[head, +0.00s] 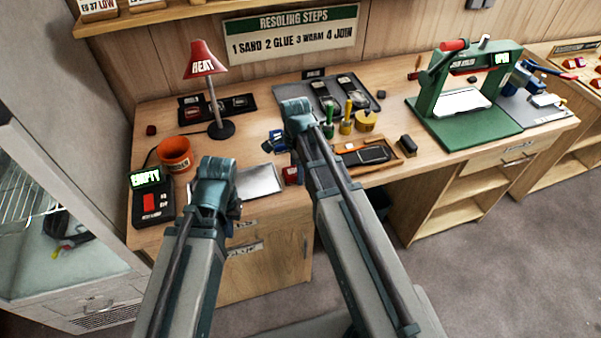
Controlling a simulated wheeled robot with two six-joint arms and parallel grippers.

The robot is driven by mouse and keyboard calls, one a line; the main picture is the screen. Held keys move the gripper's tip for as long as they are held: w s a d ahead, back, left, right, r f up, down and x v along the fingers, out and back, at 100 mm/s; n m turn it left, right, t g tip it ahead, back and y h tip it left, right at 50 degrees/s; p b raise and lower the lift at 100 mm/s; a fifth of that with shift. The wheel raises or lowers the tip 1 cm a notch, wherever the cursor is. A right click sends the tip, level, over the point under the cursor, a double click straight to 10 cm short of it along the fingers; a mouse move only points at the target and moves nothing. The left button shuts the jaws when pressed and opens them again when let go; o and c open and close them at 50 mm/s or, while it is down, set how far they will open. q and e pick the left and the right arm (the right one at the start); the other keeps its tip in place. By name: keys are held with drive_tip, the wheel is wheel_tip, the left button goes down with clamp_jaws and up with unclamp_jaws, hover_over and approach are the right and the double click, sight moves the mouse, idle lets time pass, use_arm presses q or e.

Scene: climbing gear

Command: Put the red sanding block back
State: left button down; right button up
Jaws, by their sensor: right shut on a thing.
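The red sanding block (292,175) shows at the left edge of my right forearm, above the front part of the workbench (350,195). My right gripper (297,167) hangs below its wrist and is shut on this block. Its fingers are mostly hidden behind the forearm. My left gripper (234,211) is low at the bench's front edge, left of the red block. Its fingers are hidden by its own arm, so its opening cannot be seen. A wooden tray (397,163) with dark contents lies right of my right forearm.
A blue block (277,140) sits beside my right wrist. A silvery plate (260,181) lies between the arms. An orange pot (175,154) and red lamp (203,62) stand left. Glue pots (365,122) and a green press (470,95) stand right. A black block (407,145) lies near the tray.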

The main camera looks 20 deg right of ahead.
drive_tip(key=shift+a+r, duration=0.1)
drive_tip(key=shift+a, duration=0.1)
drive_tip(key=shift+f, duration=0.2)
drive_tip(key=o, duration=1.3)
drive_tip(key=shift+d, duration=0.1)
drive_tip(key=shift+r, duration=0.2)
wheel_tip(320, 180, up, 12)
drive_tip(key=p, duration=1.2)
drive_tip(key=s+a+n, duration=0.3)
drive_tip(key=s+n, duration=0.1)
drive_tip(key=n, duration=0.3)
drive_tip(key=s+a+n, duration=0.4)
drive_tip(key=s+n, duration=0.1)
drive_tip(key=n, duration=0.2)
drive_tip(key=s+a+n+h, duration=0.1)
drive_tip(key=s+a+n, duration=0.2)
drive_tip(key=s+n, duration=0.2)
drive_tip(key=shift+s+a+r+n, duration=0.1)
drive_tip(key=shift+n, duration=0.5)
drive_tip(key=shift+s+a+n, duration=0.1)
drive_tip(key=shift+n, duration=0.5)
